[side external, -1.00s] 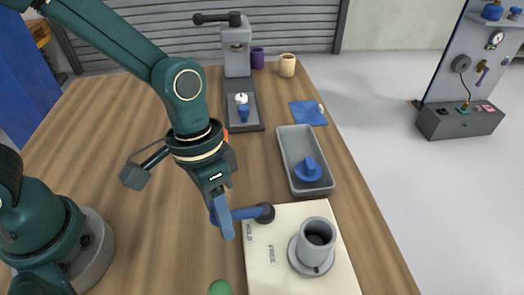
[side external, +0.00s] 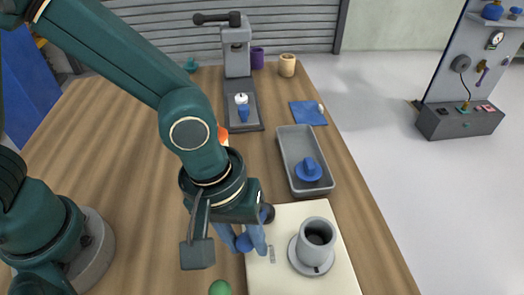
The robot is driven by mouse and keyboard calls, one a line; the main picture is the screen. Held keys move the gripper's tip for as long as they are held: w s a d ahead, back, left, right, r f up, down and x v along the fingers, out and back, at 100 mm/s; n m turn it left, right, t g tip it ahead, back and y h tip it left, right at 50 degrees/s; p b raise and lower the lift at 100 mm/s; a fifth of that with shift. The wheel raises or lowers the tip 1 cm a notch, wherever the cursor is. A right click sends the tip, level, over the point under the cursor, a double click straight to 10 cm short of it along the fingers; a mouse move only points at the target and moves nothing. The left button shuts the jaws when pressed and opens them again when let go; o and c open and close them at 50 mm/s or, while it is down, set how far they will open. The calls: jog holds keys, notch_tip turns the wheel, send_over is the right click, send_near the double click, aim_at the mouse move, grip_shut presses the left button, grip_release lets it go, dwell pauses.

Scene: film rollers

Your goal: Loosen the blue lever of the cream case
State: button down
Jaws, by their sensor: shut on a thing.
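The cream case (side external: 338,262) lies at the front of the table, with a grey cup-shaped part on a round base (side external: 316,240) on top. The blue lever (side external: 243,243) is at the case's left edge; its dark pivot (side external: 267,212) shows partly behind my gripper. My gripper (side external: 245,241) is shut on the lever, with fingers on both sides of its outer end. The lever points toward the lower left from the pivot. Most of its bar is hidden by my gripper. One small printed label shows on the case; its text is hard to read.
A grey tray (side external: 287,143) with a blue knobbed part (side external: 308,170) stands behind the case. A grey press (side external: 236,55), a blue cloth (side external: 308,113) and two cups stand farther back. A green ball (side external: 219,288) is at the front edge.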

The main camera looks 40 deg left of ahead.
jog(key=shift+w+d+n, duration=0.1)
jog(key=shift+d+n, duration=0.2)
jog(key=shift+n, duration=0.1)
jog(key=c, duration=0.5)
grip_release()
jog(key=shift+c, duration=0.2)
jog(key=shift+s+a+r, duration=0.1)
jog(key=shift+a+r, duration=0.05)
jog(key=shift+r, duration=0.7)
jog(key=shift+s+a+r, duration=0.1)
jog(key=shift+a+r, duration=0.05)
jog(key=shift+r, duration=0.7)
jog(key=shift+s+a+r, duration=0.1)
jog(key=shift+a+r, duration=0.05)
jog(key=shift+r, duration=0.7)
jog(key=shift+w, duration=0.1)
